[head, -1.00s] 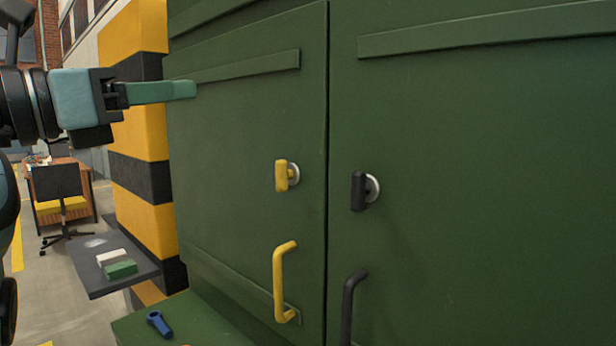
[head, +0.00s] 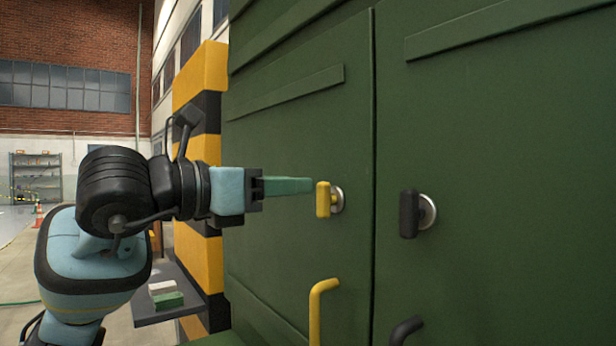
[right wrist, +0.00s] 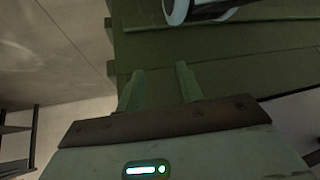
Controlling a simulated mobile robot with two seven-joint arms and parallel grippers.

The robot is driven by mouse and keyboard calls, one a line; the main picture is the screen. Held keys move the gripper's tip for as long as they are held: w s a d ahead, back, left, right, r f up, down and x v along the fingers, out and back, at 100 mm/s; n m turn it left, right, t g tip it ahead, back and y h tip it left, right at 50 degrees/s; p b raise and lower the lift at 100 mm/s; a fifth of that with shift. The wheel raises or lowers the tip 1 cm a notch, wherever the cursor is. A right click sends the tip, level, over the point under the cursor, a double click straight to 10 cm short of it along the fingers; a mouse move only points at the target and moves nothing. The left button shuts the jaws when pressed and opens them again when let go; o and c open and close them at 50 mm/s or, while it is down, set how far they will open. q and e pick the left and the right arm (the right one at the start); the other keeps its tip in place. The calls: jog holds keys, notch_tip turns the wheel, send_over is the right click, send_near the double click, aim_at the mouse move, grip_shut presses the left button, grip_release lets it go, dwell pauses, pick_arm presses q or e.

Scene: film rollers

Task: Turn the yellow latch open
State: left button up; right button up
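The yellow latch (head: 323,200) sits on the left green cabinet door, its bar upright in front of a round pale base. My left gripper (head: 308,186) comes in from the left at the latch's height. Its green fingers reach up to the left edge of the latch in the head view; I cannot tell whether they touch it. The fingers overlap from this side, so their opening is hidden. My right gripper (right wrist: 160,75) shows in the right wrist view, its two fingers apart and nothing between them.
A black latch (head: 409,213) sits on the right door. A yellow handle (head: 315,312) and a black handle (head: 405,330) are below the latches. A dark shelf (head: 165,305) holds a green block (head: 169,300) and a white one. A yellow and black striped pillar (head: 200,150) stands left.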

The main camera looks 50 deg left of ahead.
aim_at(318, 183)
pick_arm(q)
jog(key=shift+w+d+p, duration=0.15)
jog(key=shift+w+p, duration=0.25)
jog(key=shift+w, duration=0.7)
jog(key=shift+w+d+p, duration=0.1)
jog(key=shift+w+p, duration=0.25)
jog(key=shift+w, duration=0.75)
jog(key=shift+c, duration=0.2)
grip_shut()
